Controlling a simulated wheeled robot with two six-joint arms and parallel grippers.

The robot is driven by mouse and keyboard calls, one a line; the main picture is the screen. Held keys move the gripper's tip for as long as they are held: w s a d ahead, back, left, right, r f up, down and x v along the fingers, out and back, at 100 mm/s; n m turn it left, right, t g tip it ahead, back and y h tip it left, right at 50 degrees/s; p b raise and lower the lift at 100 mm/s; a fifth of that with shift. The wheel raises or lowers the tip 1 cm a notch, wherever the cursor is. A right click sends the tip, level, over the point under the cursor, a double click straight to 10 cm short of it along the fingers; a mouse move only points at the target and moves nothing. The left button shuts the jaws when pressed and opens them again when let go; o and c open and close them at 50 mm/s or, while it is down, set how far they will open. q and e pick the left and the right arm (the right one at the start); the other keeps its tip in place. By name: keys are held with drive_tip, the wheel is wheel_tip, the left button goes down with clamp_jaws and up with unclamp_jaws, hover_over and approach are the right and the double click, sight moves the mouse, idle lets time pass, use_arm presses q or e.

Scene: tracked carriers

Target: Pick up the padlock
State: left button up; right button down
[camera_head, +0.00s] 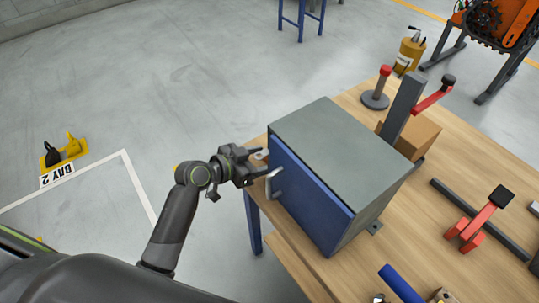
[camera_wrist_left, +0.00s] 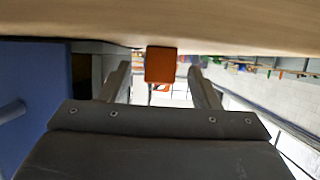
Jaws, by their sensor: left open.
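My left gripper (camera_head: 262,164) is beside the near left corner of the cabinet, close to the table's left edge. Its two fingers stand apart in the wrist view (camera_wrist_left: 160,82). An orange-red block, perhaps the padlock (camera_wrist_left: 160,64), shows between the fingers there, against the wooden surface. I cannot tell how far beyond the fingertips it is, and no shackle can be made out. I cannot find the padlock in the head view, where the cabinet and gripper may hide it. My right gripper is not in view.
The grey cabinet (camera_head: 338,150) with a blue door (camera_head: 307,200) and pale handle (camera_head: 273,184) stands close to my left gripper. The wooden table (camera_head: 430,225) holds a red-handled clamp (camera_head: 482,220) and a brown box (camera_head: 416,137) farther right. Open floor lies left.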

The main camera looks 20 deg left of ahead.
use_arm(q)
drive_tip(key=shift+w+d+f, duration=0.25)
drive_tip(key=shift+w+d, duration=0.1)
drive_tip(key=shift+w, duration=0.05)
drive_tip(key=c, duration=1.2)
drive_tip(key=shift+o, duration=0.2)
